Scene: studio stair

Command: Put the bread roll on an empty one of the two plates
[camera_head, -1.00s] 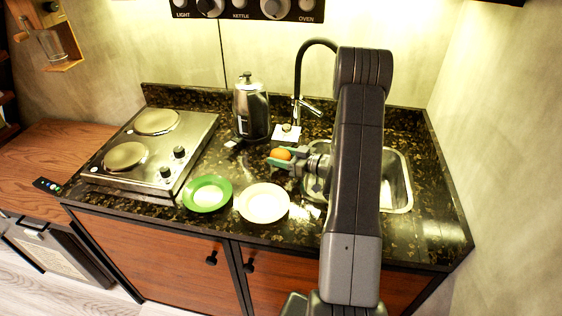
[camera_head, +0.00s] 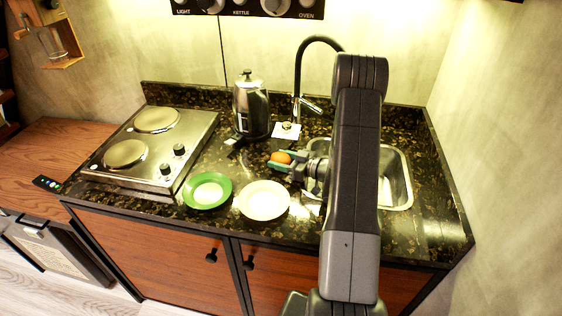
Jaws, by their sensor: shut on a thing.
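The bread roll (camera_head: 281,157) is a small orange-brown round shape in my gripper. My gripper (camera_head: 280,161) is shut on it, behind the white plate and left of the sink. A green plate (camera_head: 222,197) with a pale centre lies on the counter at the front. A white plate (camera_head: 283,209) lies just right of it. Both plates look empty. The gap between the roll and the counter is hard to judge.
A two-ring hob (camera_head: 190,135) stands at the left, and a steel kettle (camera_head: 251,108) behind my gripper. A black tap (camera_head: 298,75) rises beside the sink (camera_head: 398,185), partly hidden by my arm.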

